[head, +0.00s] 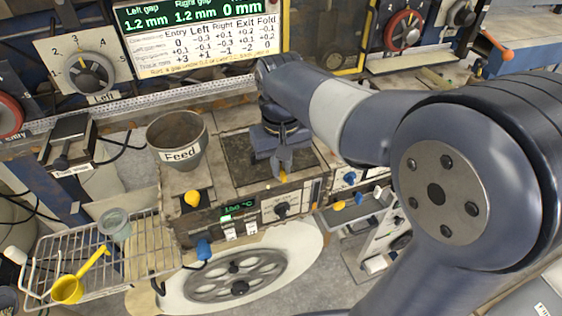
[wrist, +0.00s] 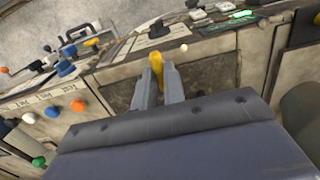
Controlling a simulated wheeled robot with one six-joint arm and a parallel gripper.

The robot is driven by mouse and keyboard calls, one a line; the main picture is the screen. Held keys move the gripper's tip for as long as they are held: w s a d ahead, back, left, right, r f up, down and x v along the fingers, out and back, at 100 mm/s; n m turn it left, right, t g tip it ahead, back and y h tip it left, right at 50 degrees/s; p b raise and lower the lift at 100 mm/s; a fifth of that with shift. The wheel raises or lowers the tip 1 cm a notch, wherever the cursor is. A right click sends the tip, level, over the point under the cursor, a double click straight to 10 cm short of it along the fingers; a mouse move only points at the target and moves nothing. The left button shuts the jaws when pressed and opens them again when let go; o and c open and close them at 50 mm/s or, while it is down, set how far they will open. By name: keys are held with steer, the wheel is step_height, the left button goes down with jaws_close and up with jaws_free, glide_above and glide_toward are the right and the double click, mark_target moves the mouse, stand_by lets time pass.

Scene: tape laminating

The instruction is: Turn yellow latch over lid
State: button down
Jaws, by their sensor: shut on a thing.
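The yellow latch (head: 283,176) is at the upper front edge of the machine, above its front panel. My gripper (head: 282,165) points down at it, with its fingers closed on it. In the wrist view my gripper (wrist: 158,78) has the yellow latch (wrist: 156,62) between its two grey fingertips, and its tip sticks up past them. A dark flat panel (head: 240,158), which may be the lid, lies in the machine's top, partly hidden behind my gripper. I cannot tell how far the latch lies over it.
A grey Feed hopper (head: 178,140) stands left of the panel. A yellow knob (head: 192,198) and a blue knob (head: 203,249) sit at the machine's front left. A wire rack (head: 140,245) holds a cup and a yellow scoop (head: 68,289). A grey tray (head: 350,213) lies at right.

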mark_target(281, 169)
stand_by(0.4)
steer(key=c, duration=1.5)
jaws_free()
steer(key=shift+r, duration=0.1)
step_height(281, 169, up, 11)
steer(key=shift+f, duration=0.15)
step_height(281, 169, down, 11)
